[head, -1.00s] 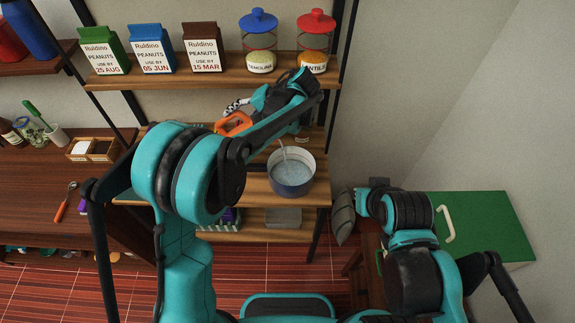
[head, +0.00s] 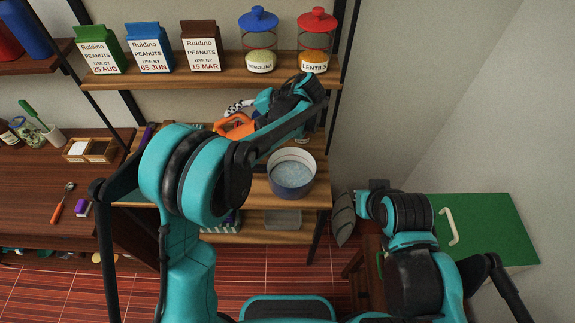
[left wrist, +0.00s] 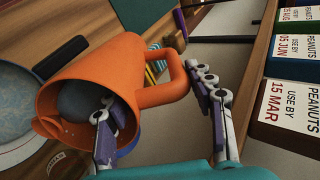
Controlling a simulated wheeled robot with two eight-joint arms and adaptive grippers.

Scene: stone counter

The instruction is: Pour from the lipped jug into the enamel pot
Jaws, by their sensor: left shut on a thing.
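The orange lipped jug (head: 235,125) is partly hidden behind my left arm in the head view. In the left wrist view the jug (left wrist: 150,93) is tilted, its mouth and lip toward the pot, with a grey-blue surface inside. My left gripper (left wrist: 152,100) is shut on the jug, one finger across its body and mouth, the other beside the handle. The enamel pot (head: 292,192), blue outside and white inside, stands upright on the shelf and holds pale bluish liquid. Its rim also shows in the left wrist view (left wrist: 28,152). No stream shows now.
Peanut cartons (head: 148,50) and two lidded jars (head: 261,45) stand on the upper shelf (head: 175,77). A grey box (head: 283,219) sits on the lower shelf. A wooden counter (head: 25,190) is at left, a green-topped surface (head: 490,225) at right.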

